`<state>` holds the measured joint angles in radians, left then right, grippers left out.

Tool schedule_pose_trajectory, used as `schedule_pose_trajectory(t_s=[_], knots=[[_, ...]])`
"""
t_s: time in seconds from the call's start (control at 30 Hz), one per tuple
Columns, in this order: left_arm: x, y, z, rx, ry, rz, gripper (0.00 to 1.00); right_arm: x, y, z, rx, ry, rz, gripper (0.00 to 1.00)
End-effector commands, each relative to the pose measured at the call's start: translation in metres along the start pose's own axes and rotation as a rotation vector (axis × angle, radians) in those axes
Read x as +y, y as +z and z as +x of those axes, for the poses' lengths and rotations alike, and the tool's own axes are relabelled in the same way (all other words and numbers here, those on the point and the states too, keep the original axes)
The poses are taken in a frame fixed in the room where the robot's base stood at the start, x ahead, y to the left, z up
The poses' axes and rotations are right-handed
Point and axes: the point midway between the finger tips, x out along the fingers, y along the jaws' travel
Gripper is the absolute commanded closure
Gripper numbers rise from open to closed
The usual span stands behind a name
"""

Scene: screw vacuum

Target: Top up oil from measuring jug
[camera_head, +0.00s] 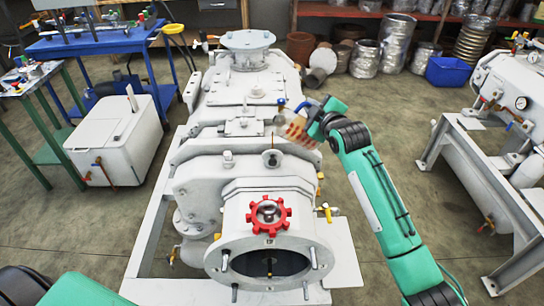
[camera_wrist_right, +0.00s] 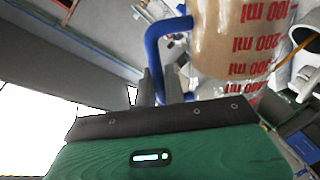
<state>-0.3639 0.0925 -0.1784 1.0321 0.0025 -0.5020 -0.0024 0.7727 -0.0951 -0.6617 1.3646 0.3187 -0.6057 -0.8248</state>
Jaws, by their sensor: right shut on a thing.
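The measuring jug (camera_head: 294,130) has red scale marks and a blue handle. My right gripper (camera_head: 311,118) is shut on the jug's handle and holds it above the middle of the large white vacuum pump (camera_head: 240,85). In the right wrist view, the handle (camera_wrist_right: 153,52) runs between the fingers, and the jug's wall (camera_wrist_right: 225,40) shows a brownish tint. A round port (camera_head: 271,158) on the pump lies just below and left of the jug. My left gripper is out of view.
A red handwheel (camera_head: 268,214) sits above the pump's open front flange. A white box (camera_head: 115,138) and a blue table (camera_head: 95,42) stand on the left. Another white machine (camera_head: 510,95) stands on the right. Floor is free between it and the pump.

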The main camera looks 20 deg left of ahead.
Motion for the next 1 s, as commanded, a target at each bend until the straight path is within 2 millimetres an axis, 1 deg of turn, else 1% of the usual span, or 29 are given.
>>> schedule_pose_trajectory(t_s=[1.0], knots=[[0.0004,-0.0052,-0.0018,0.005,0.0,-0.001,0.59,0.0004,-0.0032,0.0,-0.003,0.002,-0.027,1.0]])
